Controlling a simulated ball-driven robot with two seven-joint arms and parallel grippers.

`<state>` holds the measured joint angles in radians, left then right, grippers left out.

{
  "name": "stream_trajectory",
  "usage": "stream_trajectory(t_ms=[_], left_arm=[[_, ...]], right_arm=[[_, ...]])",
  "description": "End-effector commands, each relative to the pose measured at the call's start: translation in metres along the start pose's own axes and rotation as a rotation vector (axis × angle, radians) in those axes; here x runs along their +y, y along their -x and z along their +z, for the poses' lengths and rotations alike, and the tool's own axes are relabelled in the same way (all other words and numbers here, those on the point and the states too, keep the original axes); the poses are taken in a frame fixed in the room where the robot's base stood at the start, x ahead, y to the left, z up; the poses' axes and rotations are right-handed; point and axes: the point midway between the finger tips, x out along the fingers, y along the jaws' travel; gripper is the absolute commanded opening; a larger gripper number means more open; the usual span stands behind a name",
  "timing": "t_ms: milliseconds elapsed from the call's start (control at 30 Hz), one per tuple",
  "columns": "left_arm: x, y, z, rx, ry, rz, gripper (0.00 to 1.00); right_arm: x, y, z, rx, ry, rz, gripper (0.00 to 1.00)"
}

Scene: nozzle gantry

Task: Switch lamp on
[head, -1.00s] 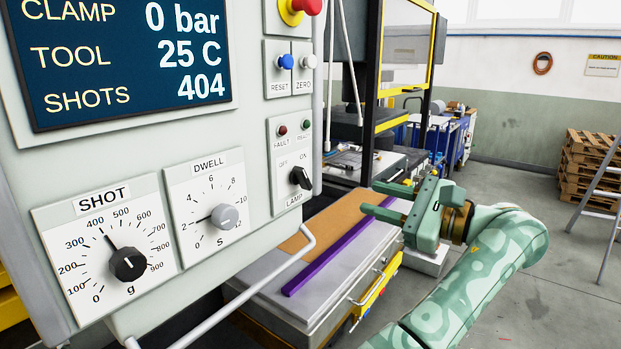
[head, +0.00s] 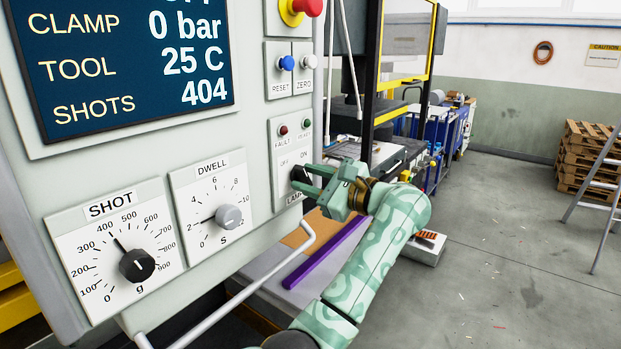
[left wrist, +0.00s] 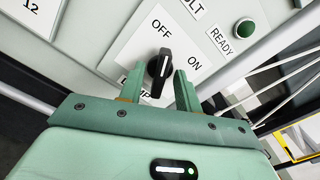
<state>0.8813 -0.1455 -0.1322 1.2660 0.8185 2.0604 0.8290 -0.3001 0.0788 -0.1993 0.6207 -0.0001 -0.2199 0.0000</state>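The black lamp switch (head: 298,175) is a rotary knob on the light control panel, partly hidden by my left gripper (head: 306,180). In the left wrist view the knob (left wrist: 160,66) shows more clearly, with its white line pointing up toward the OFF label (left wrist: 161,28). The ON label (left wrist: 195,66) is to its right. My left gripper (left wrist: 158,80) is open, with one finger on each side of the knob. I cannot tell whether either finger touches it. The LAMP label below is partly covered. My right gripper is not in view.
The FAULT and READY lamps (left wrist: 243,28) sit just above the switch. DWELL (head: 228,216) and SHOT (head: 136,265) dials are to the left. A red emergency button (head: 305,8) is above. A handle bar (head: 270,275) juts out below the panel.

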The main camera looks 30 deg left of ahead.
Motion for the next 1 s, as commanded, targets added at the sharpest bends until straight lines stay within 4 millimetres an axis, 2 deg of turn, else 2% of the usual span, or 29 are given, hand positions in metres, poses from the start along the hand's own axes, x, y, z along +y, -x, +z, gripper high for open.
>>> stream_trajectory(t_ms=[67, 167, 200, 633, 1000], left_arm=[[0.0001, 0.0002, -0.0001, 0.000, 0.000, 0.000, 0.31], [0.0000, 0.0002, -0.0001, 0.000, 0.000, 0.000, 0.03], [0.0000, 0.0002, 0.0000, 0.000, 0.000, 0.000, 0.00], [0.0000, 0.0006, -0.0001, 0.000, -0.059, 0.000, 0.00], [-0.0001, 0.0008, 0.0003, 0.002, -0.336, 0.000, 0.00]], right_arm=[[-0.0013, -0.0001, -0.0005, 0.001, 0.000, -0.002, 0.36], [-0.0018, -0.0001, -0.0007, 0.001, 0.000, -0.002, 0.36], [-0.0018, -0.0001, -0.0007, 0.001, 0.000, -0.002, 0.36], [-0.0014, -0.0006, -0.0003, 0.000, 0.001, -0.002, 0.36], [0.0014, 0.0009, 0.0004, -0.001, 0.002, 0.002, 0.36]])
